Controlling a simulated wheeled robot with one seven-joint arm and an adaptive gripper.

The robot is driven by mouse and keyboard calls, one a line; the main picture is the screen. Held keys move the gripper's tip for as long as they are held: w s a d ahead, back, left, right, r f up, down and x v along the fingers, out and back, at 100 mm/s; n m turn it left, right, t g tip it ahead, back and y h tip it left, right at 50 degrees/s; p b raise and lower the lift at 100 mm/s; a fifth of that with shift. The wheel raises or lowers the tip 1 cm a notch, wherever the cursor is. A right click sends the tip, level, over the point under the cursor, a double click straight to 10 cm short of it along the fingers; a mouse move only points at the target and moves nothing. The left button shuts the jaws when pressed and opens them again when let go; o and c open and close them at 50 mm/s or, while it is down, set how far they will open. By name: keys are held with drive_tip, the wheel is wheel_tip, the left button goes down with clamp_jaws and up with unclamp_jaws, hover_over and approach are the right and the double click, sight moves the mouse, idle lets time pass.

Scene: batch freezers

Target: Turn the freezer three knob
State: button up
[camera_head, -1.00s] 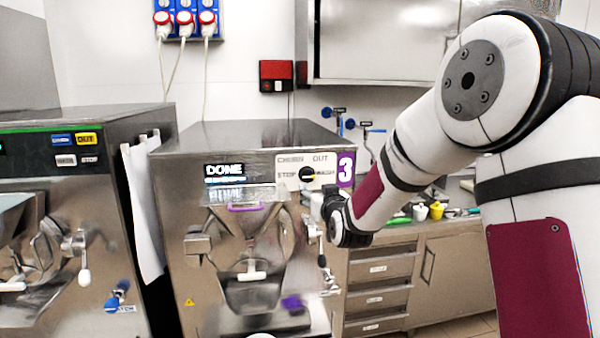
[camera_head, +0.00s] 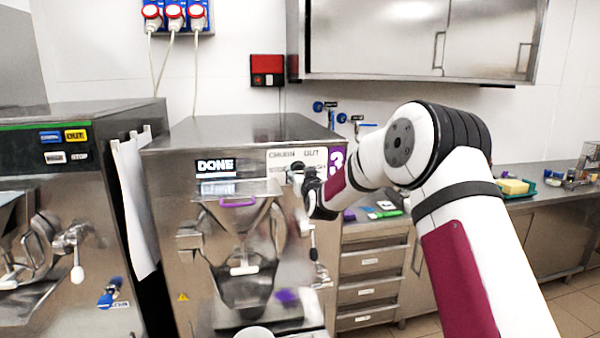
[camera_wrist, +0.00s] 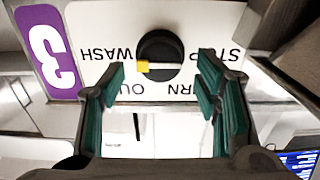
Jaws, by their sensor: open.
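The freezer three knob (camera_wrist: 158,50) is a round black dial with a yellow mark, on a white label panel. In the wrist view the panel appears upside down, and the yellow mark sits at the knob's left, on the side of the word WASH. My gripper (camera_wrist: 163,82) is open and empty, its green-padded fingers on either side of and just below the knob in that view; I cannot tell whether they touch it. In the head view my gripper (camera_head: 299,178) is in front of the panel and hides the knob. Freezer three (camera_head: 225,133) shows DONE on its display (camera_head: 216,168).
A purple label with a 3 (camera_wrist: 47,50) is beside the panel. Another freezer (camera_head: 75,112) stands at the left, with white paper (camera_head: 137,200) hanging in the gap. A counter with drawers (camera_head: 375,262) is at the right. A wall cabinet (camera_head: 410,40) hangs above.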

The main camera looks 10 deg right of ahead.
sight(299, 170)
drive_tip(key=shift+w, duration=1.1)
drive_tip(key=c, duration=1.1)
